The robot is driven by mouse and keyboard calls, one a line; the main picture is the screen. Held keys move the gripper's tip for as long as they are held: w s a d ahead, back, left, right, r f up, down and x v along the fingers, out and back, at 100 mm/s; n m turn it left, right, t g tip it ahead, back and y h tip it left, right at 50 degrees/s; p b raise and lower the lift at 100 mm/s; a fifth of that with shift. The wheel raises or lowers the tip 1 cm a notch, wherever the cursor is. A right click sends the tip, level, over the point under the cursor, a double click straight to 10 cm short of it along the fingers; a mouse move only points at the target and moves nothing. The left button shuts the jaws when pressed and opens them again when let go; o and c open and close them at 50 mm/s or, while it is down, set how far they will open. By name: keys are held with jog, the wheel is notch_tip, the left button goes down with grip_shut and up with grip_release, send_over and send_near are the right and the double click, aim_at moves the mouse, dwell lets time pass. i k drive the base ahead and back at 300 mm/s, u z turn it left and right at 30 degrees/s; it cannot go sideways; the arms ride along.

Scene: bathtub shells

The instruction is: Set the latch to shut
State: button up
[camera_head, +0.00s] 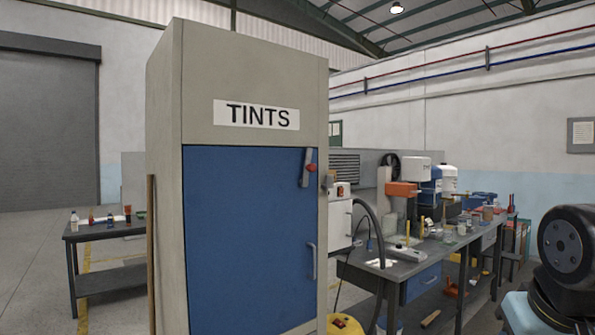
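The latch (305,170) is a grey bar with a red knob near the upper right corner of a blue door (240,240). The bar stands close to upright, slightly tilted. A small metal piece (327,181) sits on the cabinet frame to its right; the bar does not visibly reach across to it. The door looks flush in the tall grey cabinet (165,120) labelled TINTS. A grey pull handle (311,262) is lower on the door.
A workbench (410,268) with bottles and machines stands right of the cabinet, with a hose (371,225) hanging near it. A yellow container (345,325) is on the floor by the cabinet. A small table (105,232) stands at left. Floor shows clear at far left.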

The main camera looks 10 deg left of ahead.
aim_at(309, 166)
jog(key=z, duration=0.2)
jog(key=i, duration=0.9)
jog(key=u, duration=0.1)
